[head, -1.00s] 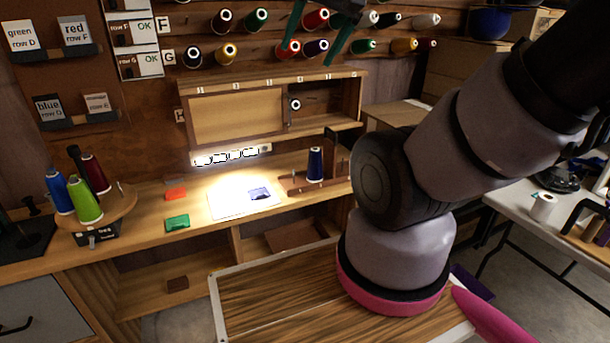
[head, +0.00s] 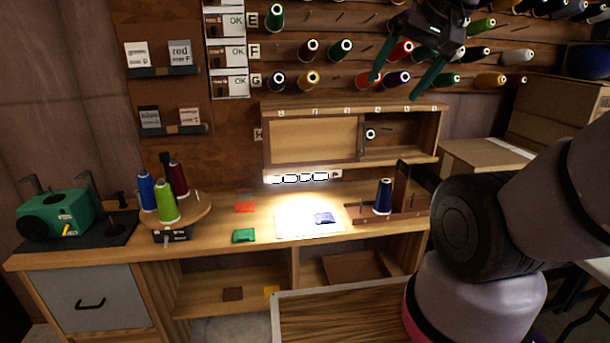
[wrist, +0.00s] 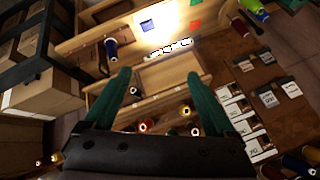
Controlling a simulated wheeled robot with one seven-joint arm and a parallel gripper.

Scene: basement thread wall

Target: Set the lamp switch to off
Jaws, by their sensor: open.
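The lamp looks like a white light strip (head: 302,178) under the wall cabinet, and a bright pool of light lies on the bench below it. The strip also shows in the wrist view (wrist: 172,47). I cannot clearly make out a switch; a small pale end piece sits at the strip's right end in the head view. My gripper (head: 393,88) is open and empty, in front of the thread wall above the cabinet in the head view. In the wrist view its two green fingers (wrist: 159,75) are spread, with the cabinet beyond them and nothing between them.
The cabinet (head: 312,140) has a sliding door. On the bench stand a blue spool on a wooden stand (head: 383,197), a round spool carousel (head: 190,216), a green packet (head: 243,236) and a green machine (head: 55,214). Cardboard boxes (head: 490,155) stand at the right.

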